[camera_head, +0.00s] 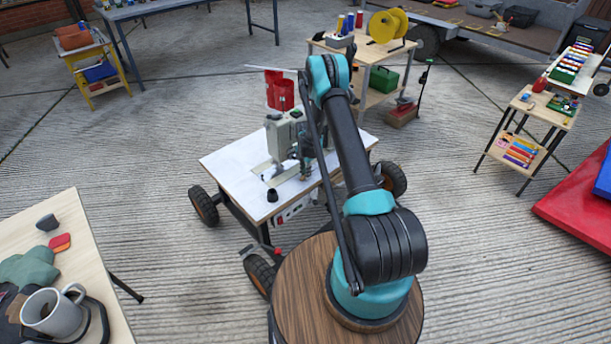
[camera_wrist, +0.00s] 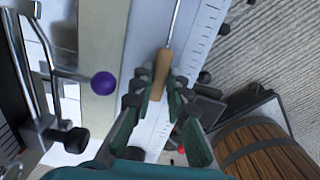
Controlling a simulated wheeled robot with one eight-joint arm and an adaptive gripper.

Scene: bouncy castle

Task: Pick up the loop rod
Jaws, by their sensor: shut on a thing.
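The loop rod (camera_wrist: 162,72) shows in the wrist view as a wooden handle with a thin metal shaft running up out of the frame. My gripper (camera_wrist: 158,94) is shut on the lower part of the wooden handle, one finger on each side. The handle lies over a pale strip with ruler marks (camera_wrist: 199,52); I cannot tell whether it touches it. In the head view my arm hangs over a white-topped wheeled table (camera_head: 229,165) with a grey-beige machine (camera_head: 284,133). There the rod cannot be made out and my gripper is mostly hidden.
A purple ball knob (camera_wrist: 103,83) on a thin lever is left of the handle. Red spools (camera_head: 279,91) stand on the machine. A table with a grey mug (camera_head: 50,314) is at front left. A wooden cart (camera_head: 372,55) stands behind.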

